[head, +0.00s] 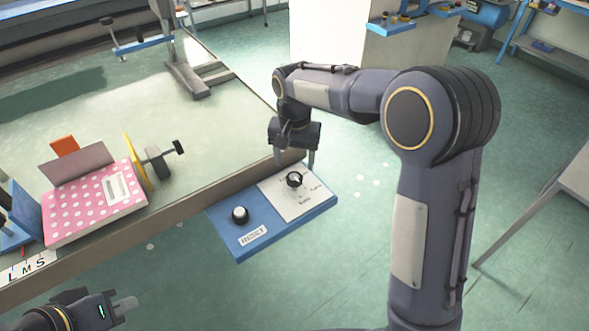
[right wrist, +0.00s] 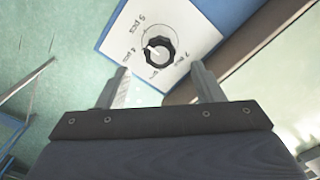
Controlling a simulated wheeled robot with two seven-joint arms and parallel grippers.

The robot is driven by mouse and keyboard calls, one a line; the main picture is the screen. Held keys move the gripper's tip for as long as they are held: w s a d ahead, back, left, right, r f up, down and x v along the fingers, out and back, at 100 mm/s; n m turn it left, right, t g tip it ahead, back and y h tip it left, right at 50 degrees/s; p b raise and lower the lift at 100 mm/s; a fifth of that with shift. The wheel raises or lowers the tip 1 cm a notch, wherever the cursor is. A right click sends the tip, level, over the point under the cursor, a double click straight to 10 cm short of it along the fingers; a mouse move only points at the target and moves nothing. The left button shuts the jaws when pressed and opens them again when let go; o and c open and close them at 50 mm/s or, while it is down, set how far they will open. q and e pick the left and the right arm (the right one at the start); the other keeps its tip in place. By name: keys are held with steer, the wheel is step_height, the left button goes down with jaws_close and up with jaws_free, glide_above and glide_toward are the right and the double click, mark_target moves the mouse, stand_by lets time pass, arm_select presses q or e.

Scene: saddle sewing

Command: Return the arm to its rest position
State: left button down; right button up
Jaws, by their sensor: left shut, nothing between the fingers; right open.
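My right gripper (head: 295,158) is open and empty at the far edge of the blue control panel, beside its selector dial (head: 294,179). In the right wrist view the open fingers (right wrist: 160,88) point toward the black dial (right wrist: 158,49), with a gap between them and the dial. The dial sits on a white plate marked with piece counts, including 4 pcs and 5 pcs. My left gripper (head: 125,304) is shut and empty at the bottom left of the head view. It is apart from the table, and most of that arm is out of view.
The blue panel (head: 272,229) juts from the table's edge and also bears a RESET knob (head: 240,214). A pink dotted box (head: 85,214) stands on the table (head: 205,150) beside a yellow plate (head: 136,160) and a black-handled clamp (head: 160,162). Open floor lies to the right.

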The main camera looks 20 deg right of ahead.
step_height(320, 180, up, 2)
steer(key=shift+r, duration=0.15)
stand_by(0.4)
